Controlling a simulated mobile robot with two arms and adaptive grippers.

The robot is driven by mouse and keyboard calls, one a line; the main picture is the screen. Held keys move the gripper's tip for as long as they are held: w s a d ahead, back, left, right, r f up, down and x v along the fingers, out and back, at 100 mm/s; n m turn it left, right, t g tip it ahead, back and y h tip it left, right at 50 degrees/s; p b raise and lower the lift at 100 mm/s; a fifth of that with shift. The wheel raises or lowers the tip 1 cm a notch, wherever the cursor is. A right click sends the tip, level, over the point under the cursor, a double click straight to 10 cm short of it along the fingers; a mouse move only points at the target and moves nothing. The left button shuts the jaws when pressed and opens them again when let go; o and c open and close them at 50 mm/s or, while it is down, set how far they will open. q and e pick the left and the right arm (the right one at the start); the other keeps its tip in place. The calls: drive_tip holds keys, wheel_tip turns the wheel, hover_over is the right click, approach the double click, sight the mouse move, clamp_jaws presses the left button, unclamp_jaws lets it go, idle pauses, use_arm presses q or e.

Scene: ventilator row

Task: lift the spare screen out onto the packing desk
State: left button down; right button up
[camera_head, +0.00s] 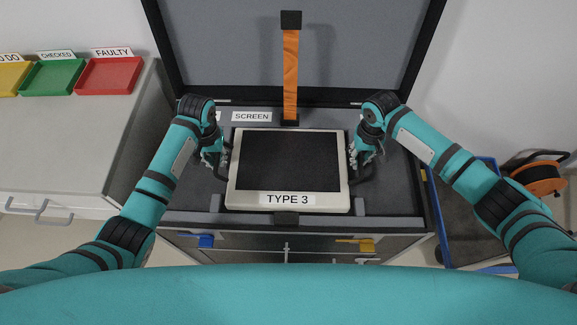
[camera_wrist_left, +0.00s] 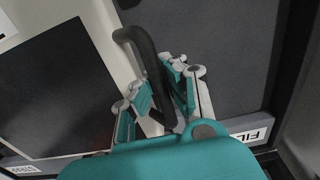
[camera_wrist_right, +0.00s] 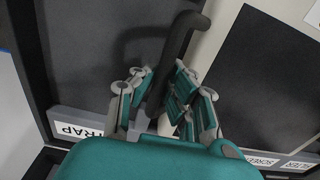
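The spare screen (camera_head: 287,165) is a pale, dark-faced panel marked TYPE 3. It lies face up in the open, grey-lined case (camera_head: 388,200); I cannot tell whether it touches the lining below. A dark handle stands out on each side. My left gripper (camera_head: 222,160) is at the left handle (camera_wrist_left: 135,40), with its fingers closed in on both sides of the bar. My right gripper (camera_head: 355,160) is likewise closed around the right handle (camera_wrist_right: 184,30). The contact surfaces are partly hidden by the fingers. The packing desk cannot be made out for certain.
The case lid (camera_head: 230,50) stands open behind, with an orange strap (camera_head: 290,75) hanging down it. A grey cabinet (camera_head: 60,150) at the left carries yellow, green (camera_head: 52,77) and red (camera_head: 108,75) trays.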

use_arm(q)
drive_tip(key=shift+w+r, duration=0.15)
drive_tip(key=shift+r, duration=0.1)
use_arm(e)
drive_tip(key=shift+w+r, duration=0.15)
drive_tip(key=shift+r, duration=0.1)
clamp_jaws()
